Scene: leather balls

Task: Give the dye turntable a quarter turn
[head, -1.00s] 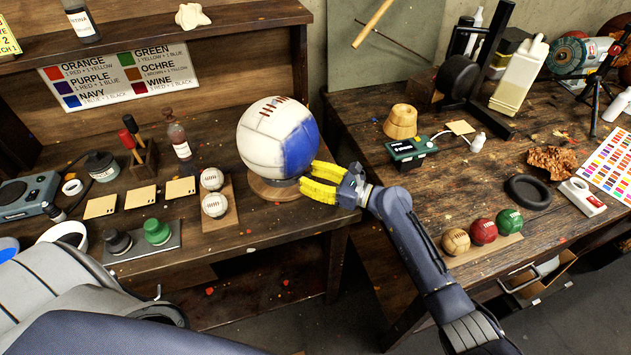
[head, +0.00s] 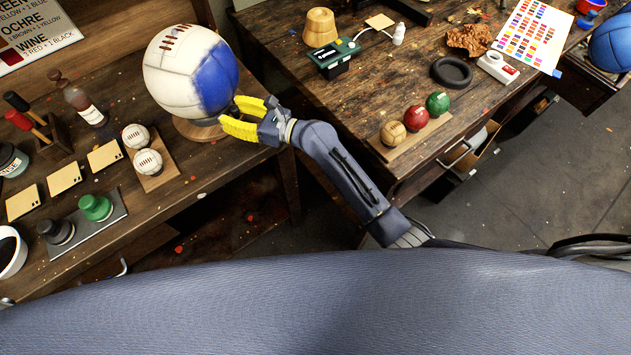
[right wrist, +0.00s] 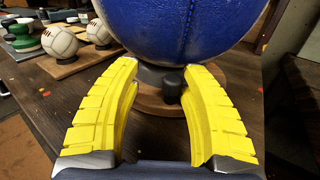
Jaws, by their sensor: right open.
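The dye turntable (head: 190,130) is a round wooden base on the left bench. A big ball (head: 172,78), white with a blue part on its right, sits on its dark support. My right gripper (head: 231,112) reaches the turntable's right side, low beside the ball. In the right wrist view its yellow fingers are open, with a dark knob (right wrist: 172,86) in the gap between them. The wooden disc (right wrist: 150,103) and the ball's blue side (right wrist: 180,30) show beyond. I cannot tell whether a finger touches the knob. My left gripper is out of view.
Two small white balls (head: 148,162) sit on a board left of the turntable. Green and dark stampers (head: 95,207) stand nearer. The right bench holds tan, red and green balls (head: 416,118) and a black ring (head: 451,73). A gap separates the benches in front.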

